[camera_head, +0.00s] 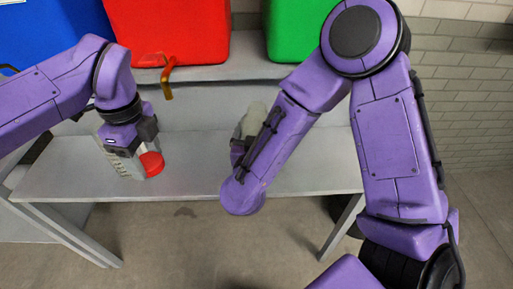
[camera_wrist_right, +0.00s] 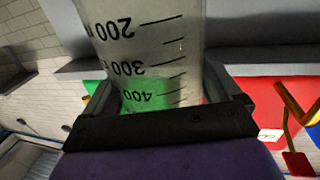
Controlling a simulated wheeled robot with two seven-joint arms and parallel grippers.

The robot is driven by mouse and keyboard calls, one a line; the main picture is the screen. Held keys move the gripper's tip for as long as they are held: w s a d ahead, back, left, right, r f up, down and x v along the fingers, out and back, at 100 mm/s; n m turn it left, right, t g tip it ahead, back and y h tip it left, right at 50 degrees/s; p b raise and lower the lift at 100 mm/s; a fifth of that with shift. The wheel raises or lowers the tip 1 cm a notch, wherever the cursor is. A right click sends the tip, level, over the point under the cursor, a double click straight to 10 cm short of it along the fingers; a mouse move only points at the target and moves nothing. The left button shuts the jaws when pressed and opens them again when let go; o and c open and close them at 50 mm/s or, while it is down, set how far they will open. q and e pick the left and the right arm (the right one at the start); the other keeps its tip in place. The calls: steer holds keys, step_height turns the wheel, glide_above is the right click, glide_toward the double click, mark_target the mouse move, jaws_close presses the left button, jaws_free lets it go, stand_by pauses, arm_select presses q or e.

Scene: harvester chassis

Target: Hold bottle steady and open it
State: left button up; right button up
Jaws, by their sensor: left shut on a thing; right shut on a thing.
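A clear bottle with black volume marks (camera_wrist_right: 150,50) fills the middle of the right wrist view. My right gripper (camera_wrist_right: 160,110) is shut around it, one finger on each side. In the head view a grey-green part of the bottle (camera_head: 254,120) shows beside my right forearm, which hides most of that gripper. My left gripper (camera_head: 137,143) is shut at the left part of the bench. A red round cap-like piece (camera_head: 152,164) is at its fingertips, beside a light grey ribbed body (camera_head: 121,160). I cannot tell if these two are joined.
The grey bench (camera_head: 190,181) is clear between the grippers. A blue bin (camera_head: 45,30), a red bin (camera_head: 170,30) and a green bin (camera_head: 293,30) stand on the shelf behind. An orange hooked handle (camera_head: 167,75) hangs in front of the red bin.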

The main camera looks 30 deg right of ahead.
steer(key=w+d+f+p, duration=0.1)
steer(key=w+d+f, duration=0.2)
steer(key=f, duration=0.6)
steer(key=shift+w, duration=0.8)
steer(key=shift+f, duration=0.15)
steer(key=o, duration=1.8)
steer(key=shift+c, duration=0.2)
